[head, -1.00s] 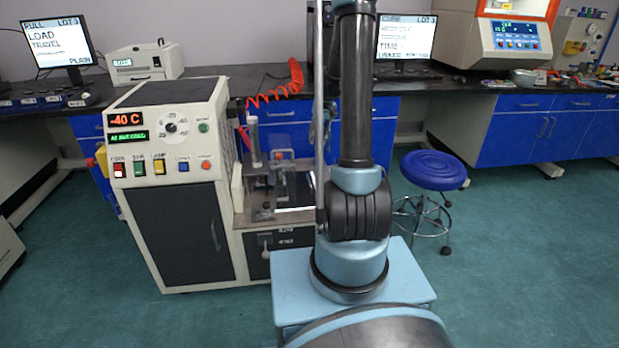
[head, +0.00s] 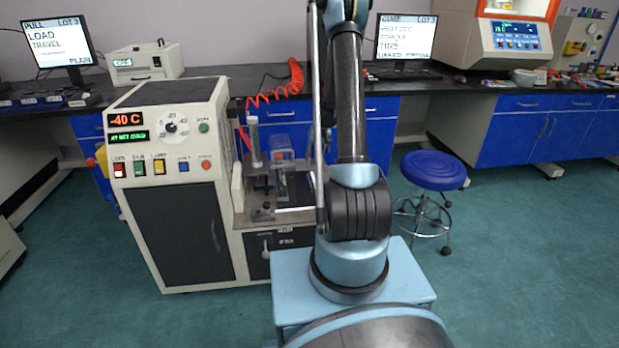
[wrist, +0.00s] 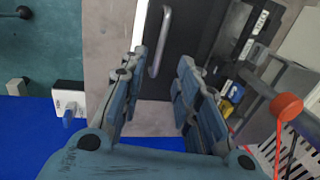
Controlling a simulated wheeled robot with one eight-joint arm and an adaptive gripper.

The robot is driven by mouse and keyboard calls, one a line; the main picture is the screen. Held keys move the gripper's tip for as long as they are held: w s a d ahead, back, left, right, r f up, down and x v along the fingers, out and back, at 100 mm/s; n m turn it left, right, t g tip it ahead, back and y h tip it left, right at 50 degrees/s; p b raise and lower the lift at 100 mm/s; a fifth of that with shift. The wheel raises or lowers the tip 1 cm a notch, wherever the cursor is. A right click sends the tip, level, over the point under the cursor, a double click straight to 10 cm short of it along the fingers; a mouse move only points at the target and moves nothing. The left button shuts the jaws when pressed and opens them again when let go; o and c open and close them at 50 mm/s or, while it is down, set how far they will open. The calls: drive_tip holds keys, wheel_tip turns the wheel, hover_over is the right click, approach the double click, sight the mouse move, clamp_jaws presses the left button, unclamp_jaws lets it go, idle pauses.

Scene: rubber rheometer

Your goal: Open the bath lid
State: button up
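The bath lid (wrist: 188,45) appears in the wrist view as a flat dark panel set in a grey metal deck (wrist: 108,45). A pale bar handle (wrist: 160,42) stands on it. My gripper (wrist: 163,62) is open, with one finger on each side of the handle's line. The handle shows in the gap between the fingertips; I cannot tell how far below them it is. No contact is visible. The lid looks closed. In the head view the deck (head: 262,215) is at the right of the white machine, and my arm hides part of it. My gripper is not visible there.
The white control cabinet (head: 165,95) reads -40 C. A clear upright cylinder (head: 254,142) stands on the deck. A blue stool (head: 433,170) stands right of my base; open floor lies beyond.

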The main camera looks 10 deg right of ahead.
drive_tip(key=f, duration=0.2)
drive_tip(key=a+f, duration=0.1)
drive_tip(key=f, duration=0.5)
drive_tip(key=shift+a, duration=0.3)
clamp_jaws()
